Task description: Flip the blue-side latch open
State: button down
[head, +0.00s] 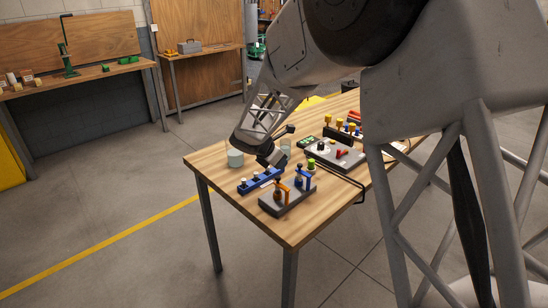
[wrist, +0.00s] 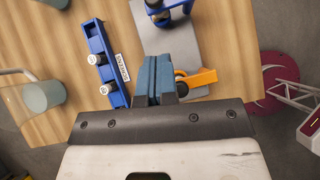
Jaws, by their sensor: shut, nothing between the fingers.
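A grey base plate (head: 268,207) lies near the table's front corner and carries two latches. The blue-side latch (head: 304,181) is at its right end in the head view and shows partly at the top of the wrist view (wrist: 160,10), cut off by the edge. The orange latch (head: 280,192) is at the other end; in the wrist view its orange handle (wrist: 197,79) sticks out right of my fingers. My gripper (wrist: 154,60) is shut and empty, over the plate between the two latches. I cannot tell whether its fingertips touch anything.
A blue rack (head: 255,183) with white pieces lies beside the plate and shows left of my fingers in the wrist view (wrist: 100,45). A pale green cup (head: 235,158) stands behind it. A grey panel with knobs (head: 335,155) sits farther back. The table's front corner is clear.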

aim_at(299, 169)
jog(key=shift+w+d+f, duration=0.45)
jog(key=shift+w+d, duration=0.1)
jog(key=shift+d, duration=0.2)
jog(key=shift+w+d+f, duration=0.4)
jog(key=shift+w+d, duration=0.1)
jog(key=shift+d, duration=0.2)
jog(key=shift+w+d+f, duration=0.45)
jog(key=shift+w+d, duration=0.1)
jog(key=shift+d, duration=0.2)
jog(key=shift+w+d+m+g+h, duration=0.1)
jog(key=shift+w+m+g+h, duration=0.3)
jog(key=shift+m, duration=0.5)
jog(key=w+d+m+g+y, duration=0.1)
jog(key=w+d+m+g, duration=0.1)
jog(key=m, duration=0.5)
jog(key=w+d+m+g+y, duration=0.1)
jog(key=d+m+g, duration=0.4)
jog(key=m+g, duration=0.2)
jog(key=shift+w+m+g, duration=0.3)
jog(key=shift+w+m, duration=0.05)
jog(key=shift+m, duration=0.25)
jog(key=shift+d, duration=0.1)
